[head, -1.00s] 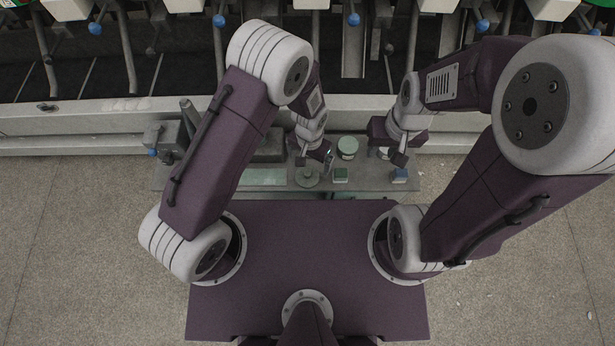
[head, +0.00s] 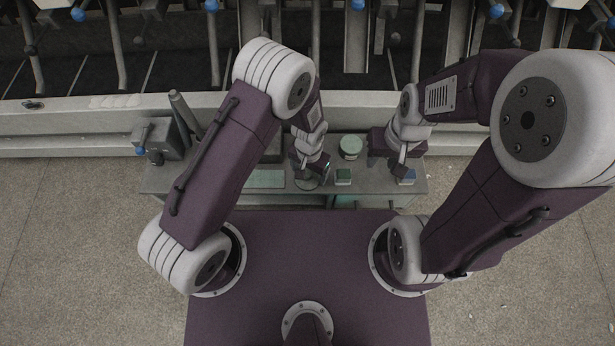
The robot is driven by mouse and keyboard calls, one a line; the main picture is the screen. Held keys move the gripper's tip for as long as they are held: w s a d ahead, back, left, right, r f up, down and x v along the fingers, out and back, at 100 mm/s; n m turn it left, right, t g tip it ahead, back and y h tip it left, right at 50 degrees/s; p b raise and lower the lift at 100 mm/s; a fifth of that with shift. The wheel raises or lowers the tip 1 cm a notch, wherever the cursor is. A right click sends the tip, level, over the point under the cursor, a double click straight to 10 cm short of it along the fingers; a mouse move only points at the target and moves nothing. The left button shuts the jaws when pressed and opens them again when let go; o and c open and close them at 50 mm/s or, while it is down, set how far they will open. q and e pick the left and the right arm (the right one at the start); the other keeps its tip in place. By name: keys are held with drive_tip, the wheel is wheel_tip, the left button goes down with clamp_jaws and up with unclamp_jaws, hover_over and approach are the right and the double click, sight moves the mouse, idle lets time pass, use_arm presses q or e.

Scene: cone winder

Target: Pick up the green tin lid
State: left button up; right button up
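The green tin lid (head: 307,184) lies on the grey shelf (head: 220,184) as a flat round disc. Only part of its rim shows in the head view, because my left gripper (head: 309,172) is over it and hides its middle. Whether the fingers touch the lid or are apart cannot be seen. My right gripper (head: 389,165) hangs over the right part of the shelf, away from the lid. Its fingertips are small and dark, and I see nothing clearly held in it.
A round tin with a pale green top (head: 350,147) stands right of my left gripper. A small green block (head: 343,177) is right of the lid, and a small blue block (head: 406,177) is near my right gripper. The winder's pale rail (head: 80,112) runs behind the shelf.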

sight(309, 172)
use_arm(q)
drive_tip(key=c, duration=0.8)
drive_tip(key=shift+o, duration=0.2)
wheel_tip(309, 172, up, 5)
drive_tip(key=p, duration=0.4)
drive_tip(key=w+d+r+p, duration=0.2)
drive_tip(key=d+r+p, duration=0.3)
drive_tip(key=d, duration=0.6)
drive_tip(key=shift+w+d+r, duration=0.25)
drive_tip(key=shift+w+r, duration=0.15)
drive_tip(key=shift+r, duration=0.1)
